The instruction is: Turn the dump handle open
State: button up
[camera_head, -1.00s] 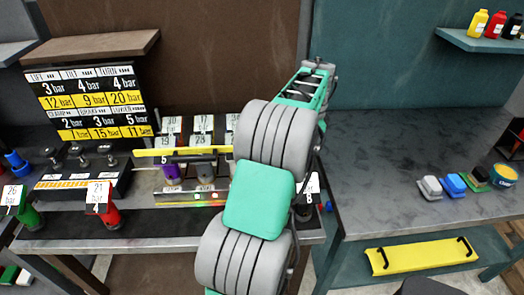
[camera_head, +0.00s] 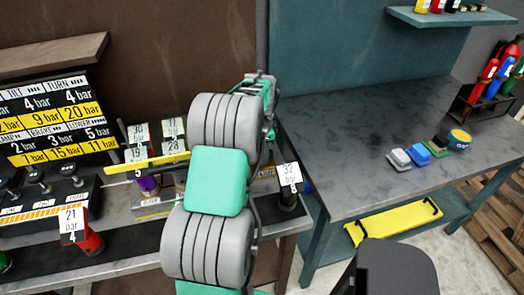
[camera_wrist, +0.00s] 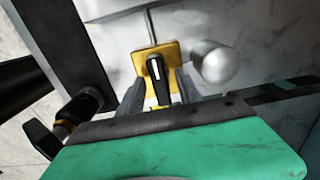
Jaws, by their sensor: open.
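In the wrist view, a black handle (camera_wrist: 157,78) with a white line along it sits on a small yellow plate (camera_wrist: 143,62). I cannot read a label on it, so I cannot confirm it is the dump handle. My gripper (camera_wrist: 158,92) is open, with one grey finger on each side of the black handle. I cannot tell whether either finger touches it. In the head view my own arm hides the handle, and my gripper's fingers cannot be made out.
A grey ball knob (camera_wrist: 214,63) is close to the right finger. A black lever (camera_wrist: 75,112) is at lower left. In the head view, a pressure sign (camera_head: 55,118) stands behind several levers, and tagged bottles, one red (camera_head: 90,240), stand along the bench. The right table (camera_head: 340,130) is mostly clear.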

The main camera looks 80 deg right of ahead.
jog(key=shift+c, duration=0.5)
grip_shut()
jog(key=shift+n, duration=0.3)
jog(key=n+b, duration=0.1)
jog(key=n, duration=0.2)
jog(key=shift+n, duration=0.3)
jog(key=n+b, duration=0.1)
jog(key=n, duration=0.3)
jog(key=shift+n, duration=0.3)
jog(key=n, duration=0.4)
jog(key=shift+b, duration=0.35)
jog(key=shift+n, duration=2.5)
